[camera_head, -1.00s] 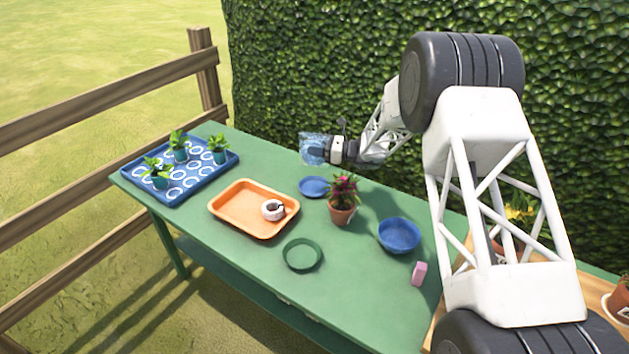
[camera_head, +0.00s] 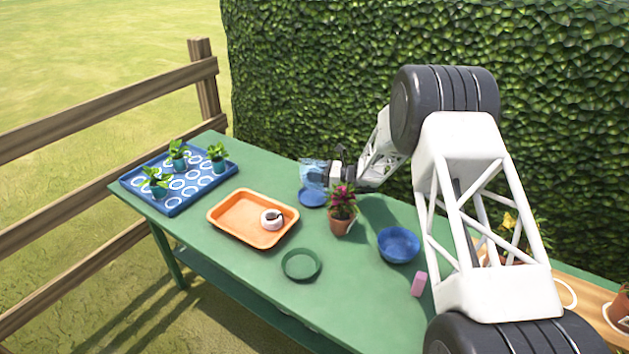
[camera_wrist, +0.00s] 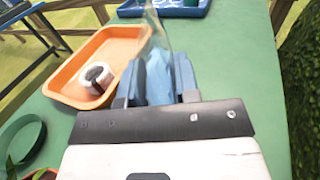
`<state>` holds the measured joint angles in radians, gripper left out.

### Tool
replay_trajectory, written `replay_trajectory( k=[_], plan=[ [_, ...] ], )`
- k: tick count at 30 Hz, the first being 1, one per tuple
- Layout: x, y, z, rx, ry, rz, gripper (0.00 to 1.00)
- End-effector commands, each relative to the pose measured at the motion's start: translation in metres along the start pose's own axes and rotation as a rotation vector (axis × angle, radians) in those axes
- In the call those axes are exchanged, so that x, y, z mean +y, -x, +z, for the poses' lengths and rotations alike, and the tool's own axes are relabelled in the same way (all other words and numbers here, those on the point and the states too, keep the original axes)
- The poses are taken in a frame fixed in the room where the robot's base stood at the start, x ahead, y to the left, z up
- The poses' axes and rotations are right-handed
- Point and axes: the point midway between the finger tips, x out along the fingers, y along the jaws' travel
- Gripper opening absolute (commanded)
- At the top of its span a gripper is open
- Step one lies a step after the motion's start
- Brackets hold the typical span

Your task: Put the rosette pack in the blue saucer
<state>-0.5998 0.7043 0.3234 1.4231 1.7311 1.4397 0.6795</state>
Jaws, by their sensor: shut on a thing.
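The rosette pack (camera_head: 312,172) is a clear, bluish see-through pack. My gripper (camera_head: 323,175) is shut on it and holds it over the far edge of the table. The blue saucer (camera_head: 312,198) lies flat on the table just below the pack in the head view, partly covered by it; I cannot tell whether they touch. In the wrist view the pack (camera_wrist: 165,45) stands up between the fingers of my gripper (camera_wrist: 160,85). The saucer cannot be made out clearly there.
A potted pink flower (camera_head: 341,210) stands close to the right of the saucer. An orange tray (camera_head: 228,222) with a white cup (camera_head: 271,219) lies to the left.

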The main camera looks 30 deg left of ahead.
Motion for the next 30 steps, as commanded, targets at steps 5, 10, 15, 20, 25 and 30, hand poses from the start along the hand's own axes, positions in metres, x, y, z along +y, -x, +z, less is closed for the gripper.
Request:
replay_trajectory(
  k=[5,10,15,20,25,30],
  plan=[
    [0.000,0.000,-0.021,0.000,-0.003,0.000,0.07],
    [0.000,0.000,-0.031,0.000,0.000,0.000,0.07],
    [0.000,0.000,-0.032,0.000,0.000,0.000,0.07],
    [0.000,0.000,-0.032,0.000,-0.001,0.000,0.07],
    [0.000,0.000,-0.035,0.000,-0.001,0.000,0.34],
    [0.000,0.000,-0.035,0.000,-0.001,0.000,0.55]
  ],
)
